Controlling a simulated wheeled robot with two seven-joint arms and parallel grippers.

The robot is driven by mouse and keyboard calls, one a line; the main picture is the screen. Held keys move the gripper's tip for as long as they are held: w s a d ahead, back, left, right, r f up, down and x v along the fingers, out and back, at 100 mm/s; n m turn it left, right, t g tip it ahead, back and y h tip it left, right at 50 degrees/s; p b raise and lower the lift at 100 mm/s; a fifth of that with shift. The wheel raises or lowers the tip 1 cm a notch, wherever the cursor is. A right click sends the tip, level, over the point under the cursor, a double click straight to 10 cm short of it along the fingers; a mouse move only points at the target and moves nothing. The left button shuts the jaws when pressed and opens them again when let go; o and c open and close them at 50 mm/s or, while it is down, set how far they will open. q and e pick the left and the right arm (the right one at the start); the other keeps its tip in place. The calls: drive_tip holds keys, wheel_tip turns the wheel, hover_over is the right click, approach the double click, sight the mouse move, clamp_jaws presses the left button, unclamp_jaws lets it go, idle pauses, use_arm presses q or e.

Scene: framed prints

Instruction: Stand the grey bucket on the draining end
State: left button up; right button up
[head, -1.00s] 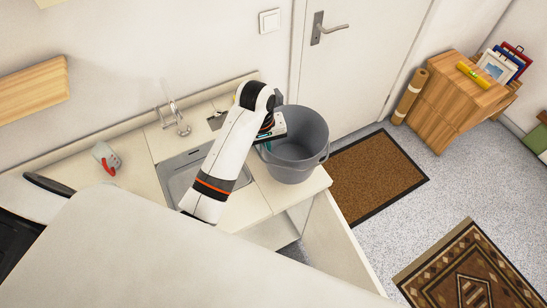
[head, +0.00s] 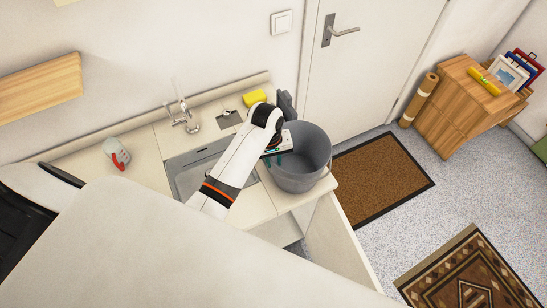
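The grey bucket (head: 306,172) stands upright on the right end of the pale counter (head: 254,205), the flat part right of the steel sink (head: 188,180). Its handle hangs at its right side. My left gripper (head: 274,161) is at the bucket's left rim, pointing down. Its two teal fingertips show apart, one near the rim's outer side and one over the inside, so it looks open. Whether a finger touches the rim cannot be told. The bucket's underside is hidden. My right gripper is not in view.
A yellow sponge (head: 255,97) lies behind the sink, near the tap (head: 182,116). A grey and red mug (head: 117,153) stands left of the sink. The counter ends just right of the bucket, above a brown doormat (head: 382,178). A wooden cabinet (head: 462,105) stands farther right.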

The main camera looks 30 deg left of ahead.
use_arm(q)
drive_tip(key=shift+s+r, duration=0.1)
drive_tip(key=shift+r, duration=0.1)
drive_tip(key=shift+s+a+r, duration=0.1)
drive_tip(key=shift+a+r, duration=0.05)
drive_tip(key=shift+r, duration=1.85)
drive_tip(key=shift+s+a+r, duration=0.1)
drive_tip(key=shift+a+r, duration=0.1)
drive_tip(key=shift+r, duration=1.8)
drive_tip(key=shift+s+a+r, duration=0.1)
drive_tip(key=shift+a+r, duration=0.05)
drive_tip(key=shift+r, duration=1.85)
drive_tip(key=shift+d, duration=0.1)
